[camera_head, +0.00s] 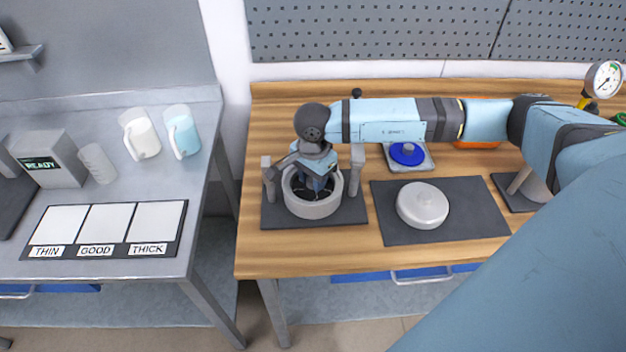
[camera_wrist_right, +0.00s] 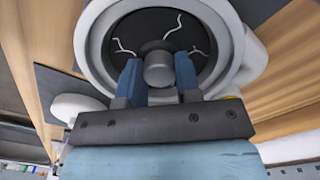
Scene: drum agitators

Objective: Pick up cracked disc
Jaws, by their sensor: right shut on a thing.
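The cracked disc (camera_wrist_right: 125,30) is dark with pale, jagged crack lines, and it sits inside a round grey drum (camera_head: 312,207) on the wooden table. The drum's rim also shows in the right wrist view (camera_wrist_right: 92,45). My right gripper (camera_wrist_right: 158,75) points down into the drum, its blue fingers on either side of the disc's grey centre knob (camera_wrist_right: 158,66), shut on it. In the head view my right gripper (camera_head: 318,186) covers most of the disc. The disc appears still within the rim. My left gripper is not in view.
A light grey lid (camera_head: 422,204) lies on a dark mat (camera_head: 480,225) right of the drum. A blue disc (camera_head: 407,153) sits on a plate behind. Grey posts flank the drum. Left, a separate grey table holds two mugs and a THIN, GOOD, THICK card (camera_head: 105,230).

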